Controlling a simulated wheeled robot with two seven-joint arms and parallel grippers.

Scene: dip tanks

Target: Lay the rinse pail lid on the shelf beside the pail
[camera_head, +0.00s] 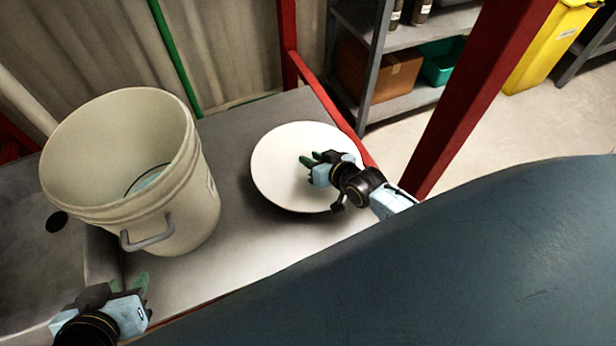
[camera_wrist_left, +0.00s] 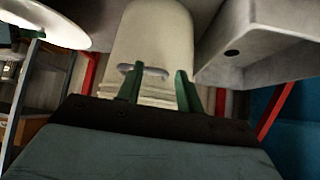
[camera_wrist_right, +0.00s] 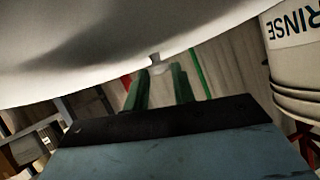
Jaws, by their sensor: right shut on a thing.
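The rinse pail (camera_head: 185,205) is a tall cream bucket with a grey handle, standing upright and open at the left of the grey shelf (camera_head: 235,265). Its RINSE label shows upside down in the right wrist view (camera_wrist_right: 292,25). The round white lid (camera_head: 283,180) is to the right of the pail, over the shelf, with a dark shadow along its lower left edge. Whether it touches the shelf is unclear. My right gripper (camera_head: 310,162) is shut on the lid's small knob (camera_wrist_right: 156,60). My left gripper (camera_head: 130,284) is open and empty, in front of the pail's handle (camera_wrist_left: 150,70).
A grey tank or sink (camera_head: 35,270) with a dark round hole lies left of the pail. Red posts (camera_head: 470,95) and a red rail stand right of the shelf. Behind are a rack with a cardboard box (camera_head: 395,75) and a green bin (camera_head: 440,62), and a yellow bin (camera_head: 550,45).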

